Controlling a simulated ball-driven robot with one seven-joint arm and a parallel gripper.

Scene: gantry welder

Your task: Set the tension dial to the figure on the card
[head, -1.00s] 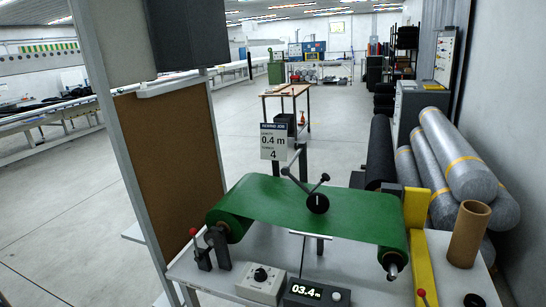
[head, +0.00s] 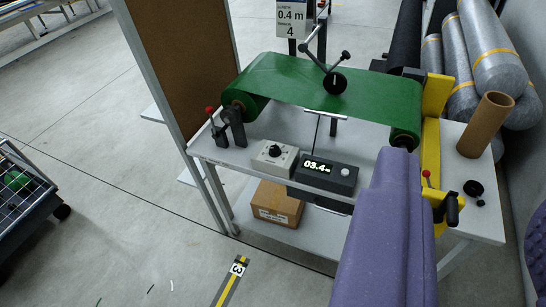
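The tension dial is a black knob (head: 275,151) on a small pale box at the front left of the bench. Its pointer setting is too small to read. The card (head: 291,16) stands behind the green belt and shows 0.4 m, with 4 on its lower line; its top is cut off. Next to the dial box is a dark counter (head: 327,174) whose display reads 03.4 m. My gripper is not in view. A purple part of my own body covers the bench's front right.
A green belt (head: 290,90) runs over rollers above the grey bench (head: 228,150). A red-knobbed lever (head: 210,111) stands left of the dial. A cardboard box (head: 277,205) sits on the lower shelf. A wire cart (head: 25,200) is at left.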

